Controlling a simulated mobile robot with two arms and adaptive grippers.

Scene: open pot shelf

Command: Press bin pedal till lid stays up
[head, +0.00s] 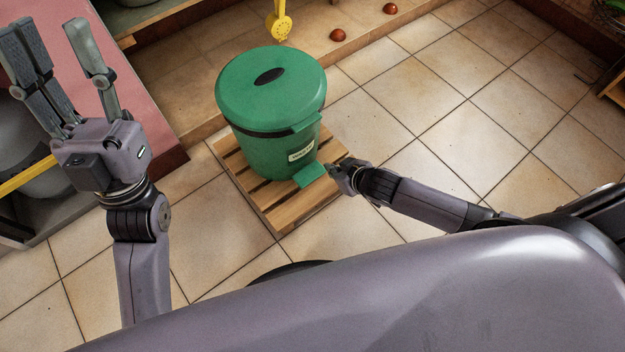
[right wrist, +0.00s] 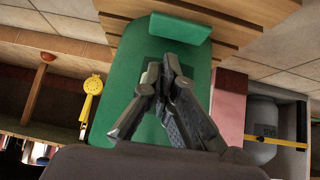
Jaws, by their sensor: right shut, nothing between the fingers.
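The green pedal bin (head: 270,120) stands upright on a wooden slatted pallet. Its round lid (head: 290,88) is down on the rim and has a dark oval on top. The green pedal (head: 310,175) sticks out low at the front, below a pale label (head: 301,152). My right gripper (head: 335,170) is shut and empty, close to the right of the pedal. In the right wrist view the shut fingertips (right wrist: 165,72) are in front of the bin body, with the pedal (right wrist: 180,28) above them in the picture. I cannot tell whether they touch the bin. My left gripper (head: 65,45) is open and empty, raised at the left.
The pallet (head: 285,214) lies on a tiled floor, which is clear to the right (head: 450,100). A pink-topped counter (head: 130,80) stands at the left. A yellow ladle (head: 279,22) hangs behind the bin. Two reddish round objects (head: 338,35) lie on the ledge behind.

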